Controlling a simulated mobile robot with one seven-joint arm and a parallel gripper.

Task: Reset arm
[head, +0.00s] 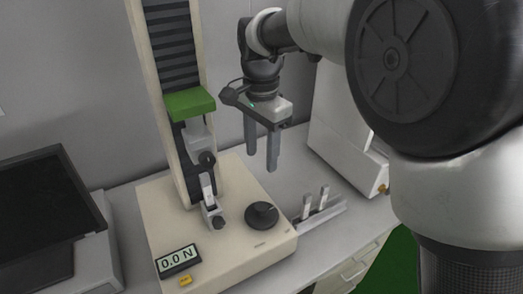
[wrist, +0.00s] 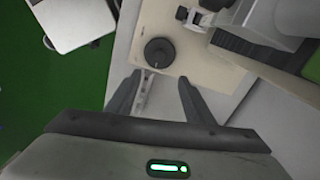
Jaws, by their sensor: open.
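My gripper (head: 262,161) hangs from my arm at the upper middle of the head view, fingers pointing down, open and with nothing between them. It is above the bench, right of the test machine's column, and clear of everything. In the wrist view, my gripper (wrist: 159,77) shows its two fingers spread wide apart. The machine's black knob (wrist: 159,52) and part of a specimen rack (wrist: 144,94) show beyond and between them.
The cream test machine (head: 165,225) has a green crosshead (head: 189,103), clamps with a small pale piece, and a display (head: 178,259) reading 0.0 N. The rack (head: 322,213) holds two upright pieces. A dark-screened device (head: 45,215) stands left; a white box (head: 340,140) stands right.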

